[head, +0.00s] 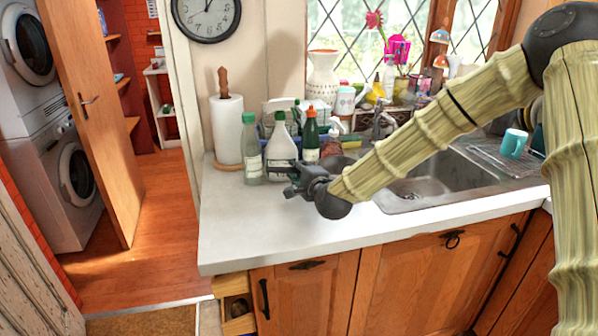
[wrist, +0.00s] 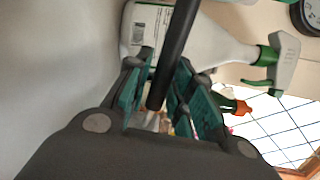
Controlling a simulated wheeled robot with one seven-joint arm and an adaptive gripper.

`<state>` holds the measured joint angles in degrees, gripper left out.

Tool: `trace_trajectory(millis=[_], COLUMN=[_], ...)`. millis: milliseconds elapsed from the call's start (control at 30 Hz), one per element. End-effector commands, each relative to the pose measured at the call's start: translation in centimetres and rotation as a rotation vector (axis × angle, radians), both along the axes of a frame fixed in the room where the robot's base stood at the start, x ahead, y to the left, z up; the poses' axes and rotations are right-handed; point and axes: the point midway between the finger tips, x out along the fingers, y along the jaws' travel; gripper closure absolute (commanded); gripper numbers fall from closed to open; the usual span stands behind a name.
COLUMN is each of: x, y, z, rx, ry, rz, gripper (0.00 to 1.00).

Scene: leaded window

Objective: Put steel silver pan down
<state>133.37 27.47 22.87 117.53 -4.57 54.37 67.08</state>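My gripper (head: 284,184) is above the white counter, in front of the bottles by the sink. In the wrist view, its fingers (wrist: 160,92) sit on both sides of a dark rod-like handle (wrist: 176,45) and look closed on it. The handle runs up out of the picture. No silver pan body can be made out in either view, so I cannot tell what the handle belongs to. In the head view, the handle cannot be told apart from the dark gripper.
A clear green-capped bottle (head: 251,150), a white spray bottle (head: 281,146) and a green bottle (head: 311,139) stand close behind my gripper. A paper towel roll (head: 227,130) is at left. The sink (head: 440,180) is at right. The front left counter (head: 260,230) is clear.

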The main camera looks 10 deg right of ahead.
Motion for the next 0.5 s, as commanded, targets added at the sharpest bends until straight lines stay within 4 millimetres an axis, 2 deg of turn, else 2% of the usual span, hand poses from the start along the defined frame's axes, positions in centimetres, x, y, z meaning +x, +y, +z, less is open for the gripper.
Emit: trace_trajectory(millis=[433,500], x=[0.0,-0.73], y=[0.01,-0.13], z=[0.52,0.35], rx=[-0.001,0.001], ry=[0.0,0.001], rz=[0.0,0.0], gripper=[0.63,0.63])
